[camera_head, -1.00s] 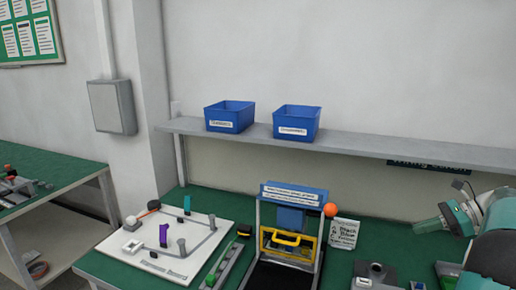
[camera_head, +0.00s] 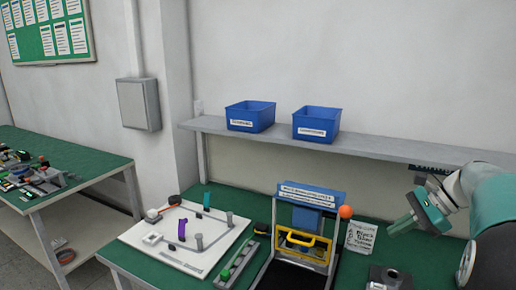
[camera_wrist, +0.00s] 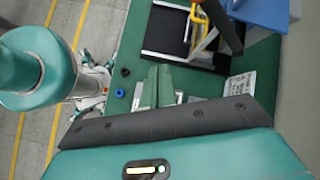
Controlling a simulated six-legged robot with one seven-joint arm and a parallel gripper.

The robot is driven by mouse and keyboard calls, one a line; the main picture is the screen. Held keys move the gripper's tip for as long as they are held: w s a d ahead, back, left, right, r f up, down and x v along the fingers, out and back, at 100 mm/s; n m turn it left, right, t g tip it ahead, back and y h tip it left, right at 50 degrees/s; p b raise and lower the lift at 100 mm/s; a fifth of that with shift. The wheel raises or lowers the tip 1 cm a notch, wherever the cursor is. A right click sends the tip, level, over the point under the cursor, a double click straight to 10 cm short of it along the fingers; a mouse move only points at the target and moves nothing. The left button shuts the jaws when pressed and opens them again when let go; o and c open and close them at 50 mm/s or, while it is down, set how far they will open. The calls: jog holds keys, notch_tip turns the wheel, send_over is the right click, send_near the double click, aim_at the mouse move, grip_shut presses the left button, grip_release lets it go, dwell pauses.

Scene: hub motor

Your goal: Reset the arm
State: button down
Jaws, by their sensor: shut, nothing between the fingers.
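My gripper (camera_head: 397,226) is at the right of the head view, on a white and teal arm that comes in from the right edge. It hangs over the right part of the green workbench, right of the blue and yellow fixture (camera_head: 302,240), and holds nothing. In the wrist view its two green fingers (camera_wrist: 158,72) lie close together, over the bench edge near the black base of the fixture.
A white board with pegs and a purple piece (camera_head: 182,229) lies left of the fixture. An orange ball (camera_head: 345,212) tops the fixture's right side. A note (camera_head: 361,237) stands beside it. Two blue bins (camera_head: 250,116) (camera_head: 316,124) sit on the shelf (camera_head: 370,146) above. Another bench is at far left.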

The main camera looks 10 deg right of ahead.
jog(key=s+a+n+g+h, duration=0.1)
jog(key=s+a+n+h, duration=0.2)
jog(key=a, duration=0.6)
jog(key=s+a+n+h, duration=0.1)
jog(key=s+a+n, duration=0.2)
jog(key=a+n, duration=0.35)
jog(key=s+a+f+n+t+h, duration=0.3)
jog(key=s+a+f+n, duration=0.1)
jog(key=s+a+n, duration=0.6)
jog(key=shift+s+a+h, duration=0.3)
jog(key=shift+s+a, duration=0.2)
jog(key=shift+a, duration=0.25)
jog(key=shift+f, duration=0.1)
